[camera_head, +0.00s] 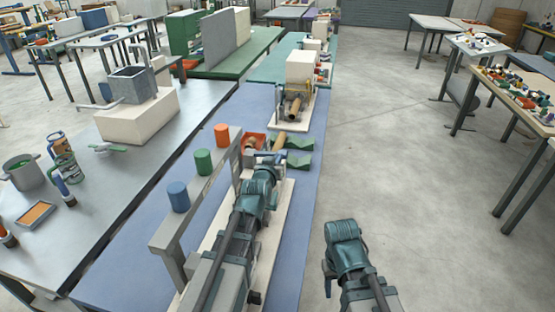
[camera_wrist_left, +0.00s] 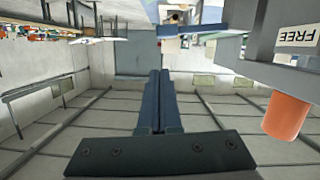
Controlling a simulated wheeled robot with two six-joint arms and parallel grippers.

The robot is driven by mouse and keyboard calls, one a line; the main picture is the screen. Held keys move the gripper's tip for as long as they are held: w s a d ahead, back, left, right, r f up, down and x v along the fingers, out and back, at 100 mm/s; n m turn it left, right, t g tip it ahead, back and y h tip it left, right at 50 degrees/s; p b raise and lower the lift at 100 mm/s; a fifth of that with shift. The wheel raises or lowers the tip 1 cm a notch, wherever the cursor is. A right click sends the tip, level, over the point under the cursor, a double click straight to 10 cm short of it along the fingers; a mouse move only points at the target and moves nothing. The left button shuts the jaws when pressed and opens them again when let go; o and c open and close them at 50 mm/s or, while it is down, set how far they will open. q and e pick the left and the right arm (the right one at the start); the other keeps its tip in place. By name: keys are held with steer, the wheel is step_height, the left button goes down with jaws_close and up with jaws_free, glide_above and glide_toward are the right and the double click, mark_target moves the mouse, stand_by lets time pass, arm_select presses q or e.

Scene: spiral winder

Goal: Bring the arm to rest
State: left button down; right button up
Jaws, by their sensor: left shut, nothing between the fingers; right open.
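My left arm reaches forward along the blue bench. Its gripper (camera_head: 268,163) is beside the rail, near the orange cylinder and the tan tube. In the left wrist view the two dark fingers (camera_wrist_left: 160,76) lie together, shut with nothing between them. My right gripper (camera_head: 330,277) is low over the bare floor, right of the bench. It is open and empty, though its fingers are partly hidden by the teal wrist.
The orange one also shows in the left wrist view (camera_wrist_left: 285,115), below a FREE label (camera_wrist_left: 297,36). A tan tube (camera_head: 279,141) lies ahead.

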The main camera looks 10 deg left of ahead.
arm_select(q)
steer(key=shift+d, duration=0.1)
steer(key=s+d+f+m+g+h, duration=0.1)
steer(key=s+d+f+m+g, duration=0.2)
steer(key=s+d+f+g, duration=0.65)
steer(key=s+f+m+g+y, duration=0.1)
steer(key=s+f+g, duration=0.2)
steer(key=s, duration=0.8)
steer(key=s+d+f+m+g+y, duration=0.1)
steer(key=s+f+g+y, duration=0.1)
steer(key=s, duration=0.8)
step_height(320, 180, down, 2)
steer(key=shift+s+d+f+g, duration=0.1)
steer(key=shift+s+d+g, duration=0.25)
steer(key=shift+g, duration=0.2)
